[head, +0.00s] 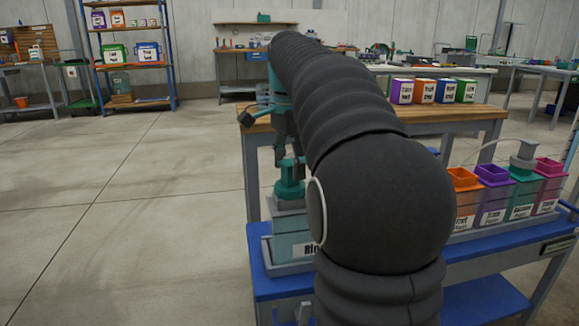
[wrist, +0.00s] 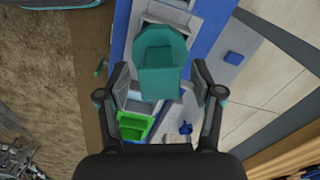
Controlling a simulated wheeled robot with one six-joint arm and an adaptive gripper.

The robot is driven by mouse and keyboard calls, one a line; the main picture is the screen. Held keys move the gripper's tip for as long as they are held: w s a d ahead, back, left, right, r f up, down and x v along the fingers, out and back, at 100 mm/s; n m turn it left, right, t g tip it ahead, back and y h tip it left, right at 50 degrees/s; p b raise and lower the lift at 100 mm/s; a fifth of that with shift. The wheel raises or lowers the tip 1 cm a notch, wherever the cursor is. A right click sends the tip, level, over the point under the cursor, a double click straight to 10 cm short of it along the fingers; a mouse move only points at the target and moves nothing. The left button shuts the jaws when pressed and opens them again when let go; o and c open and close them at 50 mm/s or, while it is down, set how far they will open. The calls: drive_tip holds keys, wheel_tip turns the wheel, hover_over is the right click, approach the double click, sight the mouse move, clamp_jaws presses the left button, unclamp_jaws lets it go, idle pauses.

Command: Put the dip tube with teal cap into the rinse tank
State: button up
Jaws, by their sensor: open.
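In the wrist view the teal cap (wrist: 160,62) lies between and beyond the two spread fingers (wrist: 160,90). I see no clear contact between fingers and cap.
Orange (head: 464,180), purple (head: 493,176), teal (head: 522,185) and magenta (head: 549,168) topped containers stand right on the blue bench (head: 500,240). A grey cap with a hose (head: 524,155) is on the teal one. A wooden table (head: 470,118) stands behind. Floor at left is clear.

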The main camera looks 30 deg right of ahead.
drive_tip(key=shift+r, duration=3.45)
